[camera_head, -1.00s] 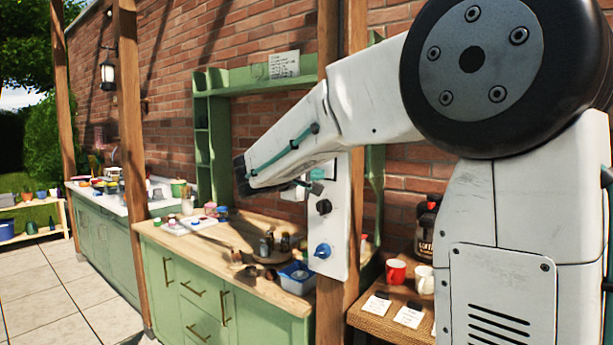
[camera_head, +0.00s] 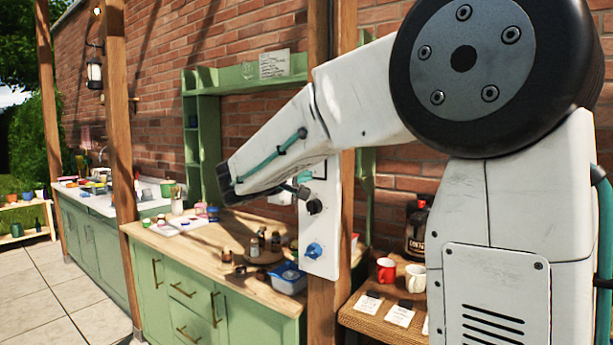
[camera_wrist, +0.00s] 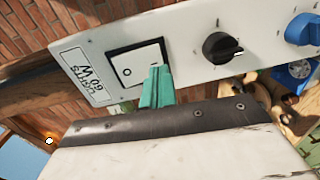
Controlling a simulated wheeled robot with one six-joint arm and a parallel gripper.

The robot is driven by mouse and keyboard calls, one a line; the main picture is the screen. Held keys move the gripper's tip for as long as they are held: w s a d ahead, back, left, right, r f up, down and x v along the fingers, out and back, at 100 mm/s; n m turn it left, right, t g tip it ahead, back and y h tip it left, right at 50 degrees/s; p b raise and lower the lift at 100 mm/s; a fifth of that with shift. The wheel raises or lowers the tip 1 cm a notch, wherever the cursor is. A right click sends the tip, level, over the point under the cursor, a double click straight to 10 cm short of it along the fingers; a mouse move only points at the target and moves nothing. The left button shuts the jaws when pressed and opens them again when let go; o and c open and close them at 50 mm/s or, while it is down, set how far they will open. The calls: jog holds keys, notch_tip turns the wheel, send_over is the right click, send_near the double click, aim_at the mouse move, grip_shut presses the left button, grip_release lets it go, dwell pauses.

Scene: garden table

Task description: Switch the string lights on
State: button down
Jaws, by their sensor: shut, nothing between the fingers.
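A white control panel (camera_head: 321,225) is fixed to a wooden post. In the wrist view the panel (camera_wrist: 193,52) carries a label (camera_wrist: 84,74) reading "LIGHTS 60 W" and a white rocker switch (camera_wrist: 137,64) in a black frame, marked O and I. My gripper (camera_wrist: 158,88) is shut and empty, its teal fingertips at the I end of the rocker. I cannot tell whether they touch it. In the head view my arm hides most of the switch. A small bulb (camera_wrist: 49,141) glows in the wrist view, and a bulb (camera_head: 97,10) at the head view's top left looks bright.
A black knob (camera_wrist: 221,47) and a blue knob (camera_wrist: 302,29) stick out of the panel beside the switch. Red (camera_head: 386,270) and white (camera_head: 415,278) mugs stand on a right-hand table.

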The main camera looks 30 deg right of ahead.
jog(key=f+v, duration=0.2)
jog(key=v, duration=1)
jog(key=shift+s+a+f, duration=0.15)
jog(key=shift+s+f, duration=0.05)
jog(key=shift+f, duration=0.05)
jog(key=s+f+g+y, duration=0.5)
jog(key=s+f+y, duration=0.1)
jog(key=s+f, duration=0.7)
jog(key=s+a+f+m+y, duration=0.2)
jog(key=s+y, duration=0.3)
jog(key=s, duration=0.4)
jog(key=s+a+f+m+y, duration=0.2)
jog(key=s+f+y, duration=0.1)
jog(key=s, duration=0.6)
jog(key=shift+a+y, duration=0.35)
jog(key=shift+y, duration=0.55)
